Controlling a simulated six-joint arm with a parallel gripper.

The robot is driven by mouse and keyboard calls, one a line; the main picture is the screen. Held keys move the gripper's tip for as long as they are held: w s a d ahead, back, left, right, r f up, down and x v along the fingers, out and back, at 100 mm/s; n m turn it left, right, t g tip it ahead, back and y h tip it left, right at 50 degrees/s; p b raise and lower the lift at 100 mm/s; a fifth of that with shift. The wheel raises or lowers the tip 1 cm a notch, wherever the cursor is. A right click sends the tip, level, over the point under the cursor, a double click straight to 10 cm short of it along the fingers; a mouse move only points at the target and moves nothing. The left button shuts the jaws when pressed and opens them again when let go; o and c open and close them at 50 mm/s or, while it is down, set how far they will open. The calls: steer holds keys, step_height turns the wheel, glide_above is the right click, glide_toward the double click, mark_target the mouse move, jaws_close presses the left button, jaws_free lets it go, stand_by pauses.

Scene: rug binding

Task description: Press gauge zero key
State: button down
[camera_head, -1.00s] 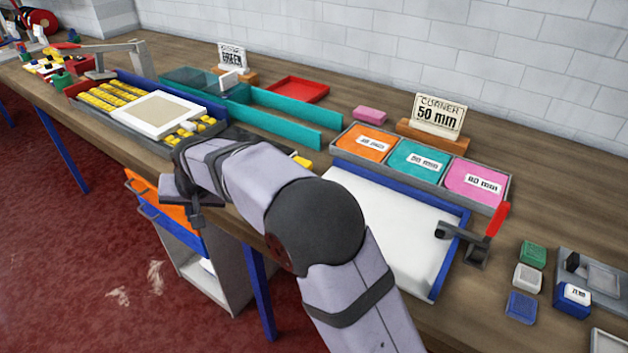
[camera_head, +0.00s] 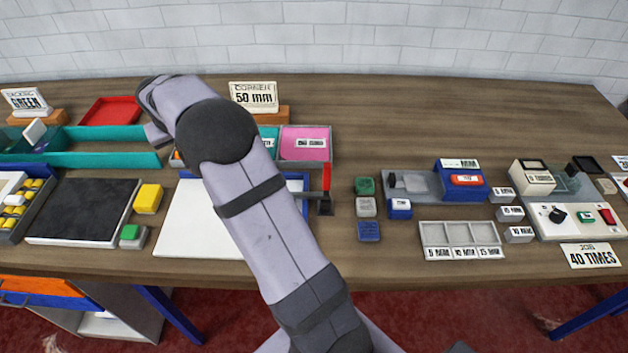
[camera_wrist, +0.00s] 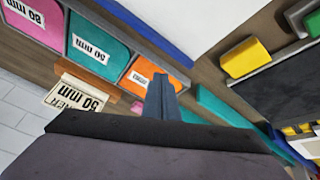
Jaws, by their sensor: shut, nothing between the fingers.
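A grey device with a blue box (camera_head: 465,183) stands on the bench right of centre in the head view. The box has a small white display (camera_head: 459,163) on top and a red key (camera_head: 466,180) on its front; it looks like the gauge, but its lettering is too small to read surely. My gripper (camera_wrist: 162,98) is shut and empty in the wrist view, above the bench near the orange compartment. In the head view it is largely hidden at my arm's far end, well left of the device. The device is outside the wrist view.
Green, grey and blue blocks (camera_head: 367,207) stand left of the device. A grey three-part tray (camera_head: 461,227) lies in front of it. A red-handled clamp (camera_head: 326,185) edges the white board (camera_head: 184,235). A control panel (camera_head: 560,222) with green and red buttons stands farther right. The back bench is mostly clear.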

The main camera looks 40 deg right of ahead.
steer(key=s+d+r+g+h+p, duration=0.15)
steer(key=s+d, duration=0.25)
steer(key=d, duration=0.4)
steer(key=s+d+r+m+g+p, duration=0.1)
steer(key=s+d+r+p, duration=0.2)
steer(key=d, duration=0.4)
steer(key=s+d+g+h+p, duration=0.1)
steer(key=s+d+p, duration=0.1)
steer(key=s+d, duration=0.45)
steer(key=s+d+n+g+h+p, duration=0.1)
steer(key=s+d+n+g, duration=0.1)
steer(key=s, duration=1.3)
steer(key=s+d+f+n+g+h+p, duration=0.1)
steer(key=s+d+n+g, duration=0.2)
steer(key=s+d, duration=0.4)
steer(key=s+g, duration=0.1)
steer(key=s, duration=0.7)
steer(key=shift+s+f+g+p, duration=0.25)
steer(key=shift+f+g+p, duration=0.05)
steer(key=shift+g+p, duration=0.05)
steer(key=shift+f, duration=0.2)
steer(key=b, duration=0.5)
glide_above(396, 203)
step_height(396, 203, down, 7)
steer(key=shift+r, duration=0.1)
steer(key=shift+f+b, duration=0.85)
steer(key=shift+b, duration=0.1)
